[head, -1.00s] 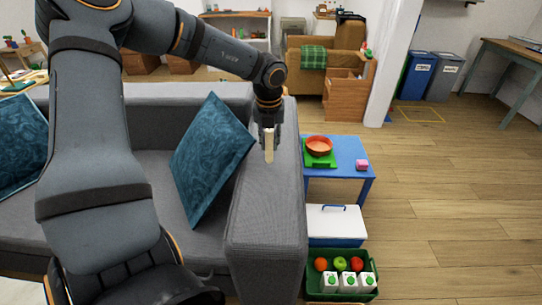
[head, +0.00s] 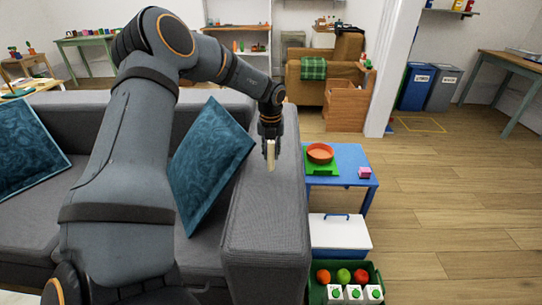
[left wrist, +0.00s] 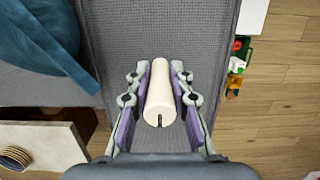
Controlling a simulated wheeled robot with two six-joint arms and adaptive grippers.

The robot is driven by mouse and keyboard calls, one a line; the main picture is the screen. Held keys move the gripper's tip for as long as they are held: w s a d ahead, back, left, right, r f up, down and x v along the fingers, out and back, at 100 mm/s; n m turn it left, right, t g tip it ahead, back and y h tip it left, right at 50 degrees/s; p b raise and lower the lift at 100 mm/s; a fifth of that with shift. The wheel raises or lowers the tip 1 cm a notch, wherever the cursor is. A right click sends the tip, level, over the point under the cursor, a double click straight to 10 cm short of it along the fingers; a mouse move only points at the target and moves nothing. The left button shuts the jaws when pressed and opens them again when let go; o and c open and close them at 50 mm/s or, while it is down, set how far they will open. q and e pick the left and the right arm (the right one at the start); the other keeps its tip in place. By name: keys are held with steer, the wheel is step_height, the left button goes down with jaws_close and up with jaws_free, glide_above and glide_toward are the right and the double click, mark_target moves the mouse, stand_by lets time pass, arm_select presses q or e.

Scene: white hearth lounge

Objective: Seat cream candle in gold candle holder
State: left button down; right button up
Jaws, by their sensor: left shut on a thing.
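My left gripper (head: 270,138) is shut on the cream candle (head: 271,156), holding it above the grey sofa's right armrest. In the left wrist view the candle (left wrist: 159,95) is a pale cylinder between the two fingers, with a dark wick at its near end. I cannot make out the gold candle holder for certain. A round, dark-striped tan object (left wrist: 14,157) sits on a pale surface at the lower left of the left wrist view, partly cut off; I cannot tell what it is. My right gripper is not in view.
The sofa armrest (head: 265,225) lies below the candle, with a teal cushion (head: 208,155) to its left. On the right are a blue table (head: 352,155) with an orange bowl (head: 320,151), a white-lidded box (head: 340,232) and a green crate (head: 316,290). Open wooden floor lies further right.

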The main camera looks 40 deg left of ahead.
arm_select(q)
steer(key=shift+f, duration=0.6)
steer(key=shift+f+b, duration=0.25)
steer(key=shift+b, duration=0.05)
steer(key=c, duration=1.2)
jaws_free()
steer(key=shift+r, duration=0.15)
